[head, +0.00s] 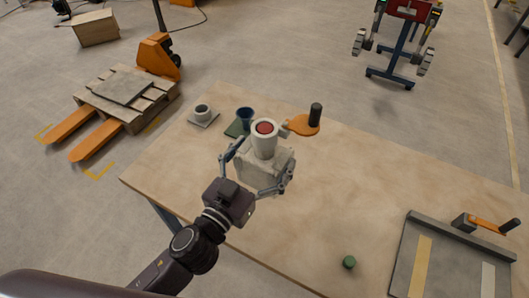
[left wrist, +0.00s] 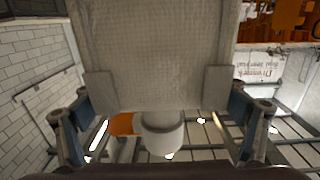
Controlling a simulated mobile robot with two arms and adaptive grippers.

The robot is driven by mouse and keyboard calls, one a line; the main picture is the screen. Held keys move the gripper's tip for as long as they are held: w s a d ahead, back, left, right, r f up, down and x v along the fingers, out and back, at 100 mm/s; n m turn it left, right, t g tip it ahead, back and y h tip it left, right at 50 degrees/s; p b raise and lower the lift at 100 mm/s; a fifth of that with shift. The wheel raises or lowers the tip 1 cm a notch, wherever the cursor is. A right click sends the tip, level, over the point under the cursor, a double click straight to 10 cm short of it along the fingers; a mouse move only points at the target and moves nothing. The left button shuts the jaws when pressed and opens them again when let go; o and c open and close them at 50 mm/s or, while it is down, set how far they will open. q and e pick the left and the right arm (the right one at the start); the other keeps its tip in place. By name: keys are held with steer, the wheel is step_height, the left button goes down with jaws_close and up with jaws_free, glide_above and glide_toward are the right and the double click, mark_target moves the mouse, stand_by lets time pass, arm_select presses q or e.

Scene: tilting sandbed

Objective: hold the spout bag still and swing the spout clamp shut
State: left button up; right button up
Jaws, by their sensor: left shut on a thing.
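The spout bag (head: 262,172) is a pale, boxy bag standing upright on the table. Its white spout (head: 264,145) points up and shows a red disc at the top. The orange spout clamp (head: 303,124) with an upright black handle sticks out to the right of the spout, not across its top. My left gripper (head: 263,160) is shut on the bag, one finger on each side. In the left wrist view the bag (left wrist: 155,50) fills the space between the pads, with the spout (left wrist: 161,135) and part of the clamp (left wrist: 124,123) below. My right gripper is out of view.
On the wooden table (head: 350,190) stand a blue cup (head: 245,116), a grey-white cup (head: 202,111) and a green piece (head: 349,262). A grey tray-like fixture (head: 403,272) with another orange lever (head: 487,225) is at the right.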

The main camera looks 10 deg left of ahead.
arm_select(q)
step_height(320, 180, down, 19)
steer(key=b, duration=1.6)
steer(key=shift+b, duration=0.35)
stand_by(0.8)
steer(key=shift+f, duration=0.3)
stand_by(0.7)
steer(key=shift+f, duration=0.15)
stand_by(0.5)
